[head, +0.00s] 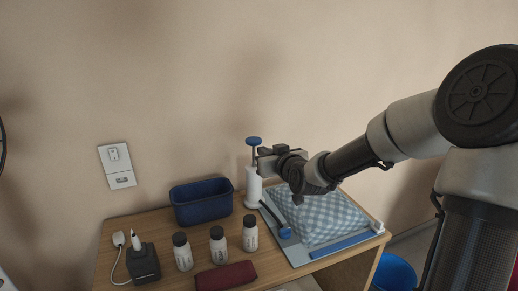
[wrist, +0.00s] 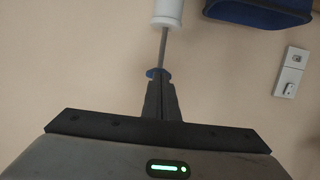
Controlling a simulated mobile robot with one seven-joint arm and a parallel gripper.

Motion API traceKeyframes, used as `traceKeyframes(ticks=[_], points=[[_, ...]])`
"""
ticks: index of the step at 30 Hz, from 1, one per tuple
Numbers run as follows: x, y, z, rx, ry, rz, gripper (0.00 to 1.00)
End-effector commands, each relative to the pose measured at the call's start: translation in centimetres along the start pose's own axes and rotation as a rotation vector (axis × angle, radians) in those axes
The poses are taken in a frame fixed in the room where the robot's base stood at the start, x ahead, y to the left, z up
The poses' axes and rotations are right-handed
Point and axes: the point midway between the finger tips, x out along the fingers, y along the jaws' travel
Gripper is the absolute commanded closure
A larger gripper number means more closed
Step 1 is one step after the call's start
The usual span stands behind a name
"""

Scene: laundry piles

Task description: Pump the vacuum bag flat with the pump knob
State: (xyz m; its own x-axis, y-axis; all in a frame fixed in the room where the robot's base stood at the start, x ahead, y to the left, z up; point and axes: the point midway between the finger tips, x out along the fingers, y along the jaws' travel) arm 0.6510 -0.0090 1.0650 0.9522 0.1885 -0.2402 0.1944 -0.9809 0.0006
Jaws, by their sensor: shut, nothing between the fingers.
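The white pump cylinder (head: 253,187) stands upright at the back of the desk, with its blue knob (head: 254,141) raised on a thin rod. In the wrist view the cylinder (wrist: 168,12) and rod show upside down, with the blue knob (wrist: 150,73) partly hidden by my fingers. My gripper (head: 261,160) is shut and empty, close to the rod and just below the knob's height; I cannot tell whether it touches. Its closed fingers also show in the wrist view (wrist: 160,82). The blue-checked vacuum bag (head: 318,214) lies puffed up on a grey board, with a blue valve (head: 285,233).
A dark blue bin (head: 201,203) stands left of the pump. Several white bottles (head: 218,245), a dark red cloth (head: 226,276) and a black device (head: 142,262) occupy the left and front of the desk. A blue bucket (head: 397,272) stands at lower right. The wall is behind.

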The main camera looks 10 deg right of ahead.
Motion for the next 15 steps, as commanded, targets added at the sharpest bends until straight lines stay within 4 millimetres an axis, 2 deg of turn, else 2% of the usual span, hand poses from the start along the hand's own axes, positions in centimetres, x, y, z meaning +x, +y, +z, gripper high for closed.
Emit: traceKeyframes(ticks=[3, 6, 15], points=[[-1.9, 0.0, -0.2, -0.003, 0.001, 0.001, 1.0], [-2.8, 0.0, -0.2, -0.002, 0.001, 0.001, 1.0], [-3.2, -0.1, -0.1, -0.001, 0.003, -0.001, 1.0]])
